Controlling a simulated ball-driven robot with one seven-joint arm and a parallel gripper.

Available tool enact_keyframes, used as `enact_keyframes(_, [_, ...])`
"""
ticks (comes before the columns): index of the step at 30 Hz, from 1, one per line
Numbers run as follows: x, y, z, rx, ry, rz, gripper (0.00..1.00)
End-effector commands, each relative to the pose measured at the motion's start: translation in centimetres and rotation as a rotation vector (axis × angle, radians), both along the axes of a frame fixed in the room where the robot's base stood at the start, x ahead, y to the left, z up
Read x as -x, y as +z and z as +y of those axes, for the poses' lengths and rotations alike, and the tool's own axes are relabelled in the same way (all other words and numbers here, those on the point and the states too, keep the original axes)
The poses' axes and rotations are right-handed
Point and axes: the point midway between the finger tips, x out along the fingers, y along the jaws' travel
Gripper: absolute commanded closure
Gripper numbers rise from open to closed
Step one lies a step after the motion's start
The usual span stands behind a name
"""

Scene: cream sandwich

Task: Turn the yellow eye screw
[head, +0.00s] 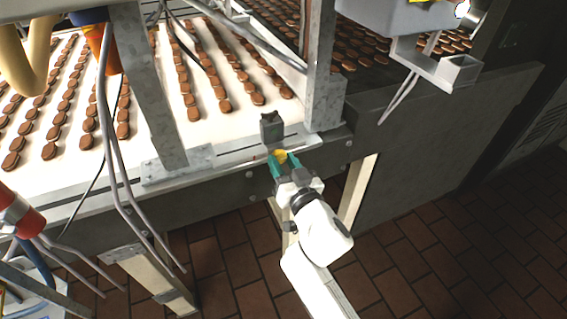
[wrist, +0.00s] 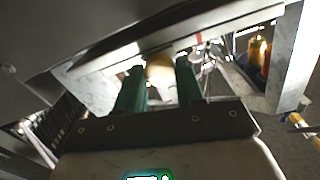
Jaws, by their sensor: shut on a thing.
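The yellow eye screw (head: 281,156) sits at the edge of the conveyor frame, just below a small dark grey block. It also shows, washed out by glare, in the wrist view (wrist: 160,72) between the two green fingers. My gripper (head: 283,161) reaches it from the front, its green fingers on either side of it. In the wrist view my gripper (wrist: 160,84) is shut on the yellow eye screw. The fingers hide part of the screw, and its exact turn angle cannot be told.
A dark grey block (head: 271,127) stands right behind the screw. Grey metal posts (head: 150,90) rise from the frame. Rows of brown cookies (head: 222,92) lie on the white belt. A grey box on a bracket (head: 410,18) hangs at upper right. Brick floor (head: 420,230) is open at right.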

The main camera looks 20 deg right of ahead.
Motion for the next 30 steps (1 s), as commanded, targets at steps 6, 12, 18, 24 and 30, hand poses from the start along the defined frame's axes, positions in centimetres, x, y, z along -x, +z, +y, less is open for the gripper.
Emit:
enact_keyframes(6, [0.02, -0.02, -0.01, 0.044, 0.0, 0.0, 0.93])
enact_keyframes(12, [0.02, -0.03, 0.01, 0.159, 0.0, 0.001, 0.93])
enact_keyframes(18, [0.02, -0.02, 0.0, 0.334, 0.0, 0.001, 0.93])
enact_keyframes(24, [0.02, 0.01, 0.0, 0.526, 0.0, 0.001, 0.93])
enact_keyframes(30, [0.02, 0.03, -0.02, 0.715, 0.001, 0.001, 0.93])
